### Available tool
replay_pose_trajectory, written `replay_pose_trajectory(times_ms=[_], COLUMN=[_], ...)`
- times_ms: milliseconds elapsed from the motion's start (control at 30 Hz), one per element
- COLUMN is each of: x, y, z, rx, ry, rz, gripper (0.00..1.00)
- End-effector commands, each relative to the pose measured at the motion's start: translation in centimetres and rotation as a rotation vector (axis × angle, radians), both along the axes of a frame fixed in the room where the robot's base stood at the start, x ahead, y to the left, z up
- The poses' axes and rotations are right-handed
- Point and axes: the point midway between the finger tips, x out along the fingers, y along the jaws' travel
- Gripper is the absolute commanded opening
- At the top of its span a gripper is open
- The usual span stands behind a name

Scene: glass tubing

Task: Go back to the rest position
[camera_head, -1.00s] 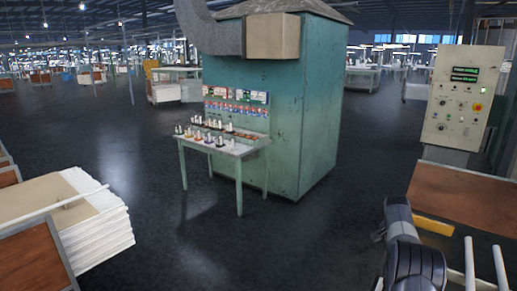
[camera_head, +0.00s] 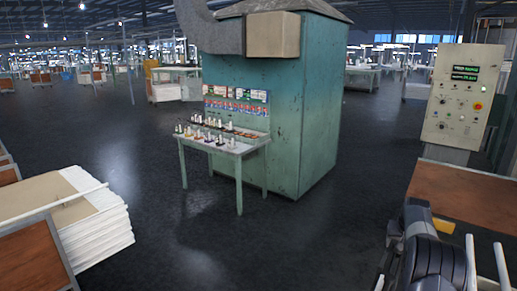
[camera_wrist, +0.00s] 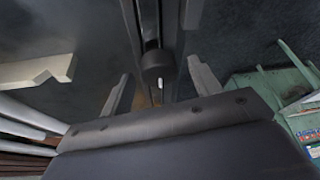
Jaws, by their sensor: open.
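My gripper (camera_wrist: 160,88) shows in the wrist view with its two grey fingers spread apart and nothing between them. Its dark body fills the bottom of that view. In the head view my arm is at the lower right, partly cut off by the bottom edge, and I cannot make out the fingers there.
A brown-topped table (camera_head: 465,190) and a control panel (camera_head: 462,100) stand at the right. A green cabinet (camera_head: 315,110) with a small table (camera_head: 238,150) of small items is in the middle. A white stack (camera_head: 100,240) is at left. Dark floor between is clear.

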Motion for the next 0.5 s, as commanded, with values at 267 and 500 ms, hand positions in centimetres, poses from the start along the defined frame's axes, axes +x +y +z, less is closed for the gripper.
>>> replay_pose_trajectory(times_ms=[267, 500], x=[-0.06, -0.10], y=[-0.18, -0.31], z=[-0.03, 0.02], rx=[0.001, 0.000], ry=[0.001, 0.001], rz=[0.173, 0.329], gripper=[0.59, 0.59])
